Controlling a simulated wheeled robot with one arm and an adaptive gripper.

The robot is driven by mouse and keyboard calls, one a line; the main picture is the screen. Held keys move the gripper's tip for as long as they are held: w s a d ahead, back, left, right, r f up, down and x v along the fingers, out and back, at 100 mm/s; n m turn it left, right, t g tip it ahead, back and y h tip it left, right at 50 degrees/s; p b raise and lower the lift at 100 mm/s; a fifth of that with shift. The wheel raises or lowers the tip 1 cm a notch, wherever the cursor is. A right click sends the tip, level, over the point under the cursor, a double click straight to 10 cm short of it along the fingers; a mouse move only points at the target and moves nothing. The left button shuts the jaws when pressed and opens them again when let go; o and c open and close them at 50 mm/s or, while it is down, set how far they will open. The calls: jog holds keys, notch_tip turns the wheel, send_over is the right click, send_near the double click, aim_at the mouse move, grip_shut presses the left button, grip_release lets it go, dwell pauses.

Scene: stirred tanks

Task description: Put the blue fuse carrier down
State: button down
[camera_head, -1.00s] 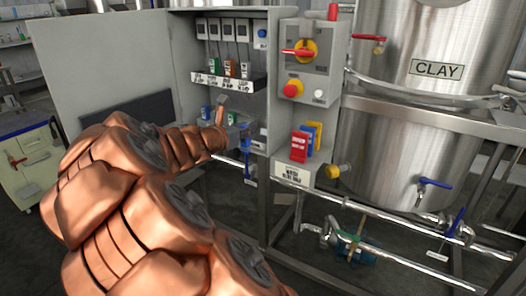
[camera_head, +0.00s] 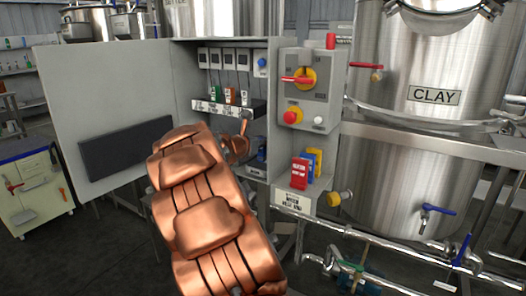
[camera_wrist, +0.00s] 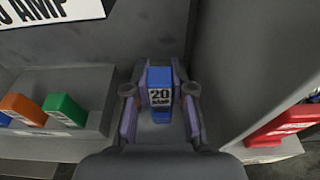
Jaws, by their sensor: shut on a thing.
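The blue fuse carrier (camera_wrist: 160,78), marked 20 AMP, stands between the two fingers of my gripper (camera_wrist: 160,100) in the wrist view. The fingers are shut on its sides. Below and around it is a grey surface inside the cabinet; I cannot tell whether the carrier touches it. In the head view my copper arm reaches into the open cabinet (camera_head: 270,95) and hides much of its lower part. A grey tray (camera_wrist: 55,148) beside the gripper, to the left in the wrist view, holds an orange carrier (camera_wrist: 22,108), a green carrier (camera_wrist: 64,108) and part of a blue one.
A grey wall stands close on the right of the gripper, with a red tag (camera_wrist: 285,125) beyond it. In the head view, red, blue and yellow tags (camera_head: 300,172) sit below the red-handled switch (camera_head: 298,78). The labelled fuse row (camera_head: 230,108) is above my wrist.

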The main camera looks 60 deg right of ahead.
aim_at(262, 149)
jog(key=shift+w+d, duration=0.1)
jog(key=shift+d, duration=0.5)
jog(key=shift+f+b, duration=0.75)
jog(key=shift+f, duration=1.05)
jog(key=shift+f, duration=0.15)
jog(key=c, duration=1)
grip_release()
jog(key=shift+a+r, duration=0.15)
jog(key=shift+r, duration=0.1)
jog(key=p+v, duration=0.1)
jog(key=v, duration=1)
jog(key=shift+a+p, duration=0.3)
jog(key=shift+a, duration=0.05)
